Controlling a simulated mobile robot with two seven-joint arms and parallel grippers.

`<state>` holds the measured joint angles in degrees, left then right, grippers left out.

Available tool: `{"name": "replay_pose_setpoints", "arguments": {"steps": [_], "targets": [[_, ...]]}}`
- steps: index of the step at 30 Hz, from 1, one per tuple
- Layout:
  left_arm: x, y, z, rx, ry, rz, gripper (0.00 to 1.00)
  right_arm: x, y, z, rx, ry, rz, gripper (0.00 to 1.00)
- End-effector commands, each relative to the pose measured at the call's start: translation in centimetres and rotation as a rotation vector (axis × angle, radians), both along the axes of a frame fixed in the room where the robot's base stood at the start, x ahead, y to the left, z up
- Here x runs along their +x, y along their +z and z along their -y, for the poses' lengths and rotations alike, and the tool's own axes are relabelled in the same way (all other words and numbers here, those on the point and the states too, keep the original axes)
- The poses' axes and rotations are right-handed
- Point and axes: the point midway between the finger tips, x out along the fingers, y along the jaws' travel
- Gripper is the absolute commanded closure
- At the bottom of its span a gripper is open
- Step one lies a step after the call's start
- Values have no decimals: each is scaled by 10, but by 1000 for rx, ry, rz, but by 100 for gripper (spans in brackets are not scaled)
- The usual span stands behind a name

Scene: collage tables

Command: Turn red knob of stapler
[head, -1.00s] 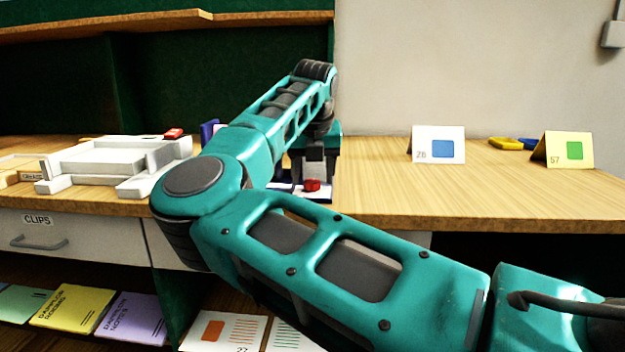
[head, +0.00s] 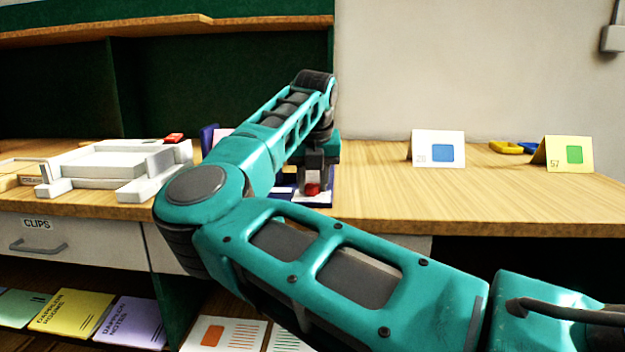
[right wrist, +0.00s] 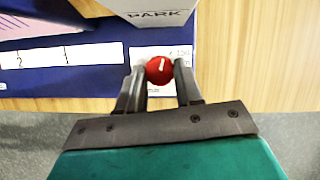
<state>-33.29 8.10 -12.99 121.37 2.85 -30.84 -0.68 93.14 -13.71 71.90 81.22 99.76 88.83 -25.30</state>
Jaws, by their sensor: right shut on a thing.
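The red knob (right wrist: 160,70) sits at the front edge of the blue base of the stapler (right wrist: 80,76), with a pale pointer line on its top. My right gripper (right wrist: 159,72) has its two fingers on either side of the knob, shut on it. In the head view the knob (head: 312,189) shows small below the right gripper (head: 313,180), at the table's front edge. My right arm hides most of the stapler there. My left gripper is not in view.
A white tray-like holder (head: 110,160) stands on the wooden table (head: 380,205) at left. A white card (head: 437,149) and a yellow card (head: 568,154) stand at right. Booklets (head: 70,308) lie on the shelf below.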

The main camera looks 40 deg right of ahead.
Motion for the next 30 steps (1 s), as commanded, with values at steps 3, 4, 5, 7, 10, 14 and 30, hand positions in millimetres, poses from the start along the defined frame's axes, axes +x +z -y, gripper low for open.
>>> {"name": "replay_pose_setpoints", "arguments": {"steps": [3, 4, 5, 7, 10, 14, 30], "targets": [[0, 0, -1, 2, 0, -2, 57, 0, 1, 0, 0, -10, 0, 95], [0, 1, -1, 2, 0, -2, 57, 0, 1, 0, 0, -20, 0, 95], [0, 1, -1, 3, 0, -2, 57, 0, 1, 0, 0, -33, -2, 95], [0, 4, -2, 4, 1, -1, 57, 1, 2, -1, -2, -81, -3, 95], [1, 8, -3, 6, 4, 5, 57, 1, 3, -1, -1, -161, -2, 95], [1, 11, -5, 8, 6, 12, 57, 2, 2, -1, -1, -241, -2, 95], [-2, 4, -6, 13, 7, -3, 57, 2, 1, -1, -2, -278, 1, 52]]}}
